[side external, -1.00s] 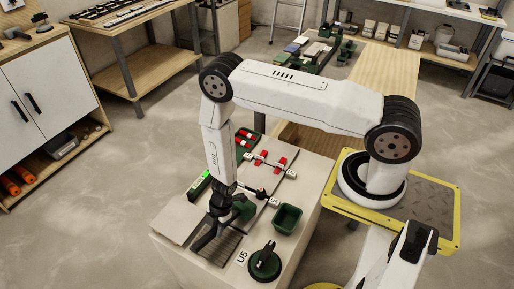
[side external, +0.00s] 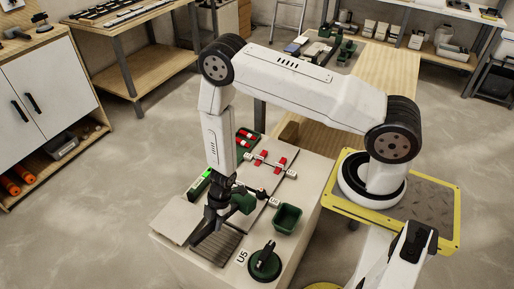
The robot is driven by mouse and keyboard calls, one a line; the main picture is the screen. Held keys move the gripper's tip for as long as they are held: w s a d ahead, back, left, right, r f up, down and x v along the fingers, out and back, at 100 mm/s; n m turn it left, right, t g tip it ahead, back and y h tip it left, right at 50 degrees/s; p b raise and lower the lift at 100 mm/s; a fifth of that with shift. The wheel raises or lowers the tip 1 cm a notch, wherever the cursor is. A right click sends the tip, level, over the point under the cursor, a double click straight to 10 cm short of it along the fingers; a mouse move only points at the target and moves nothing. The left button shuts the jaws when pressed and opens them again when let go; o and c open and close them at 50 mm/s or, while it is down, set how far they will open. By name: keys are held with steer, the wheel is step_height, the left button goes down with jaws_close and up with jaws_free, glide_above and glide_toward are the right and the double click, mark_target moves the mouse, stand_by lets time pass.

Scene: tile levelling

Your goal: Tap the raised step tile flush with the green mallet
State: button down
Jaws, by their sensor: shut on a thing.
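My gripper (side external: 216,213) is above the front left part of the light work surface, shut on the green mallet. The mallet's green head (side external: 243,201) sticks out to the right of my gripper, and it appears clear of the surface. A dark part runs down to the lower left from my gripper; I cannot tell if it is handle or finger. Pale tiles (side external: 179,222) lie left of the gripper, and a dark grey ribbed strip (side external: 222,246) lies below it. Which tile stands raised is too small to tell, and my gripper hides part of the area.
A green level with a bright light (side external: 203,182) lies left of the gripper. Red clips (side external: 262,156) sit on the tiles behind. A green open bin (side external: 287,218) and a round green suction cup (side external: 265,262) stand to the right, near the "U5" label (side external: 242,256).

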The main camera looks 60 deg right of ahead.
steer(key=shift+w+r, duration=0.1)
steer(key=shift+w, duration=0.05)
steer(key=shift+w+a+r+n+g, duration=0.1)
steer(key=shift+w+r+n, duration=0.25)
steer(key=shift+w+r, duration=0.3)
steer(key=shift+w+d+r+n+g, duration=0.1)
steer(key=shift+w+r+n, duration=0.25)
steer(key=shift+r, duration=0.55)
steer(key=shift+w+a+r+n+g, duration=0.1)
steer(key=shift+w+r+n, duration=0.2)
steer(key=shift+w+r, duration=0.4)
steer(key=shift+s+r, duration=0.1)
steer(key=shift+f, duration=2.8)
steer(key=shift+f, duration=2.3)
steer(key=shift+r, duration=2.6)
